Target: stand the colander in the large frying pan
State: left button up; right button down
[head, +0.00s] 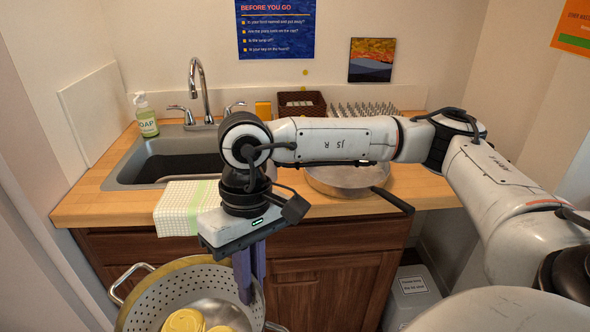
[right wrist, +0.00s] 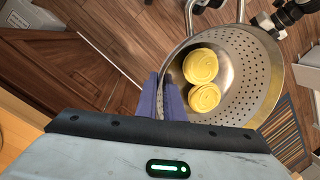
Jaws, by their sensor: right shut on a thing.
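My right gripper (head: 249,285) has purple fingers and is shut on the near-counter rim of the metal colander (head: 165,295). The colander hangs in front of the counter, below its top, with its mouth facing up. It holds a few yellow rounded things (head: 184,322). In the right wrist view the fingers (right wrist: 165,78) grip the rim of the colander (right wrist: 262,75), with the yellow things (right wrist: 203,66) inside. The large frying pan (head: 345,181) sits on the counter right of the sink, its dark handle pointing front right. My right arm hides part of the pan. My left gripper is not seen.
A sink (head: 140,173) with a tap (head: 198,85) is at the left, with a soap bottle (head: 146,116) beside it. A checked cloth (head: 187,203) hangs over the counter edge. A dark basket (head: 302,104) and a spiked rack (head: 365,110) stand behind. A grey bin (head: 410,290) stands below right.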

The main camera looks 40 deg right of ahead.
aim_at(345, 172)
jog(key=u, duration=0.85)
jog(key=i, duration=1.05)
jog(key=z, duration=2.85)
